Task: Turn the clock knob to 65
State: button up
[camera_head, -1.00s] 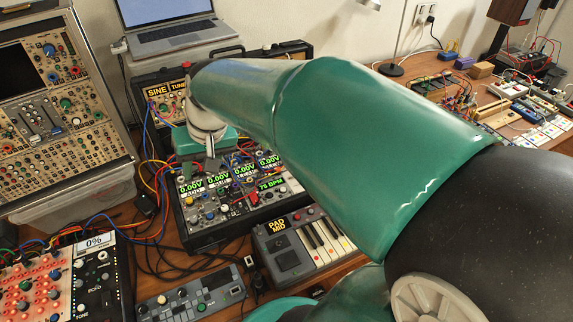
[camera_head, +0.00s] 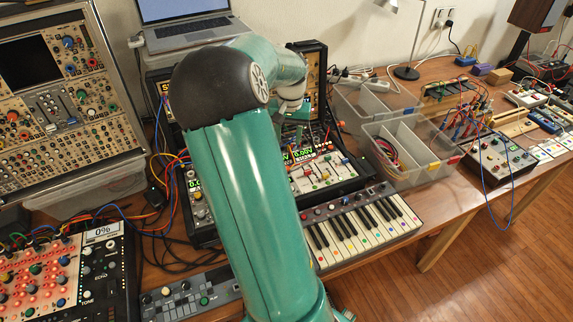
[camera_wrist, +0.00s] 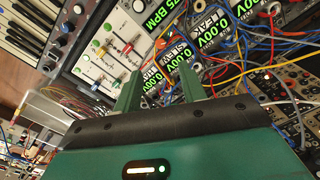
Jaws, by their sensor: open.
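The clock's green 75 BPM display (camera_wrist: 157,13) shows near the top of the wrist view. A small pale round knob (camera_wrist: 138,6) sits beside it at the top edge; I cannot read its setting. My gripper (camera_wrist: 161,86) is open and empty, its two green fingers apart over the synth panel. The display and knob lie ahead of the fingertips, apart from them. In the head view my arm hides most of the panel, and I cannot make out the clock knob or the fingertips there.
Green voltage displays (camera_wrist: 185,80) and patch cables (camera_wrist: 265,72) crowd the panel near the fingers. A slider panel (camera_wrist: 110,60) lies to the left. In the head view, a keyboard (camera_head: 365,228) stands in front and clear bins (camera_head: 425,140) at the right.

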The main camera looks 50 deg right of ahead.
jog(key=f, duration=1.2)
jog(key=shift+w+a+f, duration=0.1)
jog(key=shift+w+a, duration=0.05)
jog(key=shift+w, duration=0.05)
grip_shut()
